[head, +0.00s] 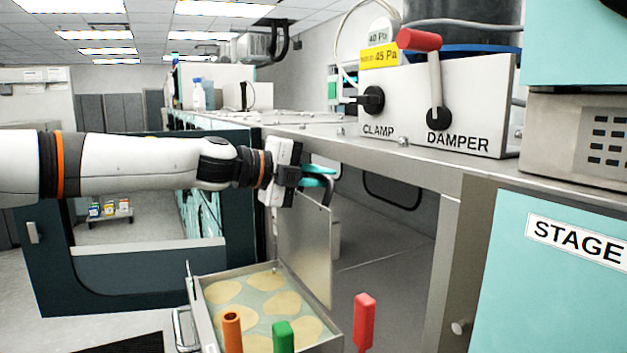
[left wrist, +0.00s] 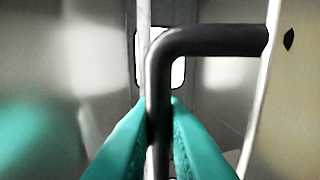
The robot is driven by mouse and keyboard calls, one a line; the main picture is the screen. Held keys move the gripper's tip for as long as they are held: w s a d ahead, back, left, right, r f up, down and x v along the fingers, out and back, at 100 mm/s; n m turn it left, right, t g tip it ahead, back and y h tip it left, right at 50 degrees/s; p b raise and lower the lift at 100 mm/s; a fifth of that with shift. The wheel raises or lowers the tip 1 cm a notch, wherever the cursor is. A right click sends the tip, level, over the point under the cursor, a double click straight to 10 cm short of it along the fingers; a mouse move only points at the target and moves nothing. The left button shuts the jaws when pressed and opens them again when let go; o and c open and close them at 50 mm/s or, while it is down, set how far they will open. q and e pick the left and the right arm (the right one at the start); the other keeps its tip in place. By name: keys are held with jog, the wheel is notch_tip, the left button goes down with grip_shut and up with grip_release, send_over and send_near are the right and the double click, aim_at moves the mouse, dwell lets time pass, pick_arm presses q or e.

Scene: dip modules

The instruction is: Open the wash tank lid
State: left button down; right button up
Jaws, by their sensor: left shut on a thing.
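The wash tank (head: 271,340) is a metal box with several pale yellow discs in it. Its lid (head: 303,245) is a flat metal panel standing nearly upright at the tank's right side, so the top is uncovered. My left gripper (head: 318,174) is at the lid's top edge with its teal fingers shut on the black lid handle (head: 331,188). In the left wrist view, the fingers (left wrist: 161,108) close around the upright part of the bent black handle (left wrist: 212,41). My right gripper is not in view.
Orange (head: 232,332), green (head: 283,336) and red (head: 364,318) handles stand up at the front. A steel bench (head: 420,160) with a clamp and damper box (head: 480,105) is right of the arm. A teal stage cabinet (head: 540,290) is at right.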

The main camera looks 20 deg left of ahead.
pick_arm(q)
jog(key=shift+r, duration=0.15)
jog(key=c, duration=1.8)
grip_release()
jog(key=shift+s+a, duration=0.2)
jog(key=b+v, duration=0.2)
jog(key=v, duration=0.9)
jog(key=shift+b, duration=0.3)
jog(key=shift+s+a, duration=0.1)
